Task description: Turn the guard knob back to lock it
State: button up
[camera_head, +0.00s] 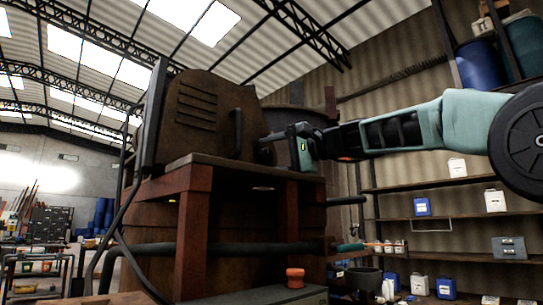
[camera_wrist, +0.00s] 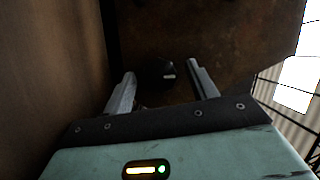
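The guard (camera_head: 205,108) is a rusty brown hood with slots in its side, standing on the vat's top in the head view. A dark handle (camera_head: 238,134) is on its right side. My gripper (camera_head: 268,140) reaches in from the right, close to that side. In the wrist view, my gripper (camera_wrist: 162,70) has its two grey fingers spread apart. A small dark knob (camera_wrist: 160,72) with a light mark shows on the brown surface between the fingertips. I see gaps on both sides, so the fingers do not appear to touch it. The knob is hard to make out in the head view.
The vat's red-brown frame (camera_head: 194,235) stands below the guard. A grey box with a red button (camera_head: 295,273) is at the bottom. Shelves (camera_head: 445,187) with containers stand at the right. A dark cable (camera_head: 110,215) hangs at the left of the vat.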

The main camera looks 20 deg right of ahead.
jog(key=b+v, duration=0.2)
jog(key=v, duration=1.5)
jog(key=shift+s+b, duration=0.2)
jog(key=shift+b, duration=0.1)
jog(key=shift+d, duration=0.2)
